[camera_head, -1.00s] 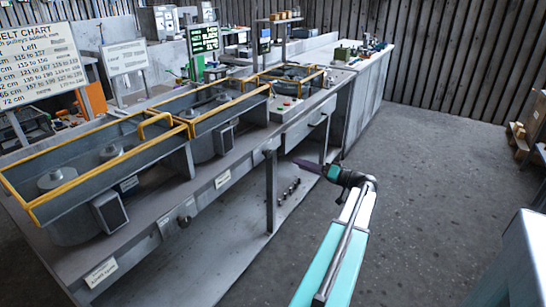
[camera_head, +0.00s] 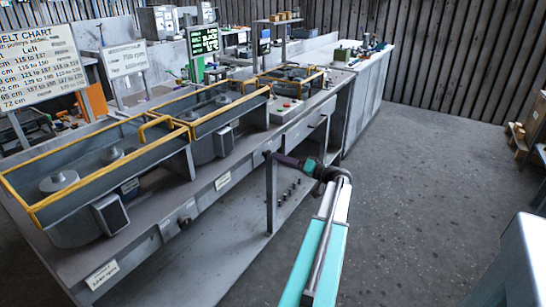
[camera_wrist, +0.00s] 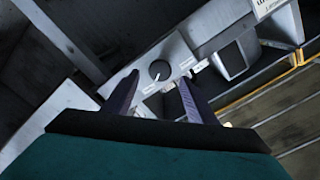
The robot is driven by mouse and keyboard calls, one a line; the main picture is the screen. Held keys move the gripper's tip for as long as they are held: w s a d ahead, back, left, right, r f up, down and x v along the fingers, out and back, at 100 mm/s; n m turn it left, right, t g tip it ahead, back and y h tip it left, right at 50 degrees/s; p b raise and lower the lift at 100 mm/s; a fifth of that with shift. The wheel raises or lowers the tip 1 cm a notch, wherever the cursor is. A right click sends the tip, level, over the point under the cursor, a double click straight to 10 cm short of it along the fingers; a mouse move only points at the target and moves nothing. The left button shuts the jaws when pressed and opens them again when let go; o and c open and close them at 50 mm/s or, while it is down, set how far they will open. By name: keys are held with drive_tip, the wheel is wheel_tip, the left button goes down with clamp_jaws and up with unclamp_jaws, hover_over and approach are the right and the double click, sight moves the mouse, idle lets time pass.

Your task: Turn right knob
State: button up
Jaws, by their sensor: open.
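The right knob (camera_head: 267,155) is a small dark knob on the front panel of the grey bench. In the wrist view it is a round black knob (camera_wrist: 159,70) with a white pointer line, on a light panel with small labels. My gripper (camera_head: 275,157) is at the bench front, its tips close to the knob in the head view. In the wrist view my gripper (camera_wrist: 157,90) is open, with one dark finger on each side below the knob. The knob appears between and beyond the fingertips; contact cannot be told.
Another knob (camera_head: 184,220) sits further left on the bench front. A bench leg (camera_head: 271,200) and a lower shelf (camera_head: 215,255) are below my gripper. The floor (camera_head: 430,190) to the right is clear.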

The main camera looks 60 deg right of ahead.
sight(266, 155)
drive_tip(key=shift+w, duration=2.4)
drive_tip(key=c, duration=1.1)
drive_tip(key=shift+o, duration=0.2)
drive_tip(key=shift+m, duration=3.6)
